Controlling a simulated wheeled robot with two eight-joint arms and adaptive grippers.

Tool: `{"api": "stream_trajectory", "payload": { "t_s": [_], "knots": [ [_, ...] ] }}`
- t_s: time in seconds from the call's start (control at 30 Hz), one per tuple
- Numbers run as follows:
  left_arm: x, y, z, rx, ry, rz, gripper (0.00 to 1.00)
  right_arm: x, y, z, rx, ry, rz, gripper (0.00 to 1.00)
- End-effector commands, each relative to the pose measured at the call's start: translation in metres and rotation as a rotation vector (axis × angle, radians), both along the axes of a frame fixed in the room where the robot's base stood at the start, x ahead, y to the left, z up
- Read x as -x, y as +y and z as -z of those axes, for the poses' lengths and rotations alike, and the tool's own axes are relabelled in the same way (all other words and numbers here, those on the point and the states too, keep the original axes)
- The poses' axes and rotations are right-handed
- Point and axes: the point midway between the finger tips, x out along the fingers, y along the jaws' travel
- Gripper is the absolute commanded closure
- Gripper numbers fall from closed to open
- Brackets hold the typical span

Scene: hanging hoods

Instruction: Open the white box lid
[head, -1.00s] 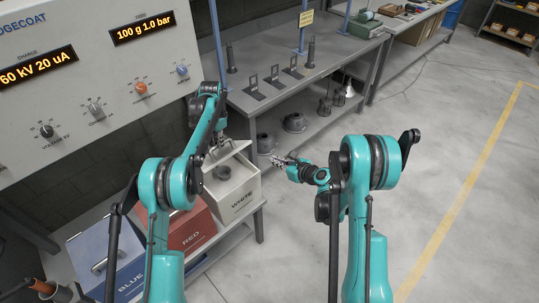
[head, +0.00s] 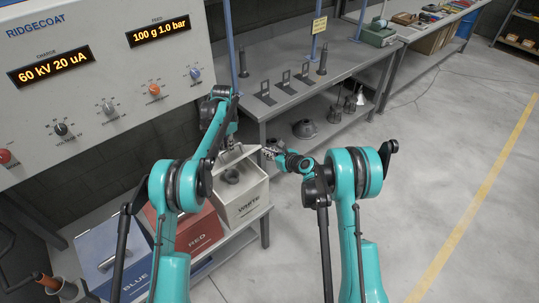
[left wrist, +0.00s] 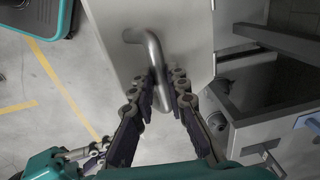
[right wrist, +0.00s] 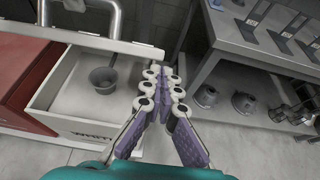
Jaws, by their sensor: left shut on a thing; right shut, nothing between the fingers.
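The white box (head: 243,205) stands at the right end of a low shelf, with WHITE on its front. Its lid (head: 235,158) is raised and tilted, and the opening shows a grey cup (right wrist: 103,80) inside. My left gripper (head: 226,143) is shut on the lid's bent metal handle, which shows clearly in the left wrist view (left wrist: 149,45). My right gripper (head: 268,153) is shut and empty beside the lid's right edge. In the right wrist view its fingertips (right wrist: 163,78) are close to the lid's edge (right wrist: 152,49); contact cannot be told.
A red box (head: 190,225) and a blue box (head: 115,255) stand left of the white box. A control panel (head: 110,70) is behind them. A grey bench (head: 290,105) with brackets and posts stands behind right. Open floor lies to the right.

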Motion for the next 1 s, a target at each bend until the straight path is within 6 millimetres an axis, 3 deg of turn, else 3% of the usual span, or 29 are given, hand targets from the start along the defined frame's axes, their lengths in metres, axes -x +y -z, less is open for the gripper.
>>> {"api": "stream_trajectory", "payload": {
  "t_s": [0.53, 0.57, 0.63, 1.0],
  "knots": [
    [-0.002, 0.006, 0.003, -0.007, -0.006, -0.006, 1.00, -0.007, 0.005, -0.013, 0.000, 0.000, 0.000, 1.00],
    [-0.002, 0.006, 0.003, -0.007, -0.006, -0.006, 0.80, -0.007, 0.005, -0.013, 0.000, 0.000, 0.000, 1.00],
    [-0.002, 0.006, 0.003, -0.007, -0.005, -0.005, 0.64, -0.007, 0.005, -0.013, 0.000, 0.000, 0.000, 1.00],
    [0.000, 0.002, -0.004, -0.003, -0.001, -0.002, 0.64, -0.007, 0.005, -0.013, 0.001, 0.001, -0.001, 1.00]
  ]
}}
